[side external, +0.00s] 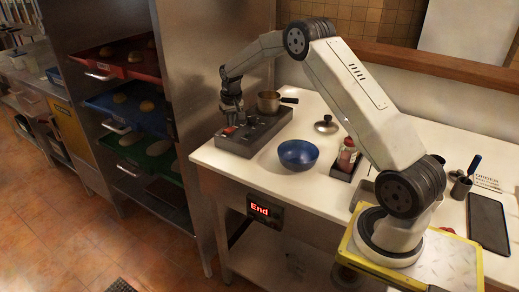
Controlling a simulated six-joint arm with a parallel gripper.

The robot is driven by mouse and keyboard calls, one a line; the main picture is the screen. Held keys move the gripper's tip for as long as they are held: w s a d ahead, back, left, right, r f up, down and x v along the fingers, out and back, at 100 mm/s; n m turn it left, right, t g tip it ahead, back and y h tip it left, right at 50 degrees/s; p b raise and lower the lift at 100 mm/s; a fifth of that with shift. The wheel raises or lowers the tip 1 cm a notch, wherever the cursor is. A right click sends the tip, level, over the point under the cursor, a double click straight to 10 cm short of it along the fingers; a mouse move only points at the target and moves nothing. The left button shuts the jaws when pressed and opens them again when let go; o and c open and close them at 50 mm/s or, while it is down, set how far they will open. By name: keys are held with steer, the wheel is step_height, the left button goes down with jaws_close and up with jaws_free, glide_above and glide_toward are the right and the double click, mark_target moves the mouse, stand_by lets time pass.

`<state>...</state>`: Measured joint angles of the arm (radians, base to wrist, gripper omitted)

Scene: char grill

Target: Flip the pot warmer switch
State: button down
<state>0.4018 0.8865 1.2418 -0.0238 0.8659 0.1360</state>
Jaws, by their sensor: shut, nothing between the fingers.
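The pot warmer (262,134) is a dark grey flat unit at the left end of the white counter. A small metal pot (268,100) with a dark handle pointing right sits on its back part. A small red part, which may be the switch (229,131), shows on top near its left front; which way it is set is too small to tell. My gripper (231,120) is shut and empty. It points down over the left part of the warmer, just above or at the red part. I cannot tell whether it touches it.
A blue bowl (298,156) stands right of the warmer, with a pot lid (326,125) behind it. A jar with a red top (347,156) stands in a small dark tray. A red-lit display reading "End" (259,210) is under the counter front. A tray rack (130,110) stands left.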

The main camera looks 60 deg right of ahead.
mark_target(231, 129)
steer(key=shift+r, duration=3.15)
steer(key=shift+a, duration=0.15)
steer(key=shift+s+a, duration=0.1)
steer(key=shift+a, duration=0.1)
steer(key=s+a+f+n, duration=0.1)
steer(key=s+a+n, duration=0.2)
steer(key=s+a, duration=0.8)
steer(key=s+a+f+n+t, duration=0.1)
steer(key=s+a+f+n, duration=0.1)
steer(key=s+a, duration=1)
steer(key=s+n, duration=0.1)
steer(key=s, duration=0.2)
steer(key=shift+s+f+y, duration=0.2)
steer(key=shift+f+y, duration=0.1)
steer(key=shift+y, duration=0.1)
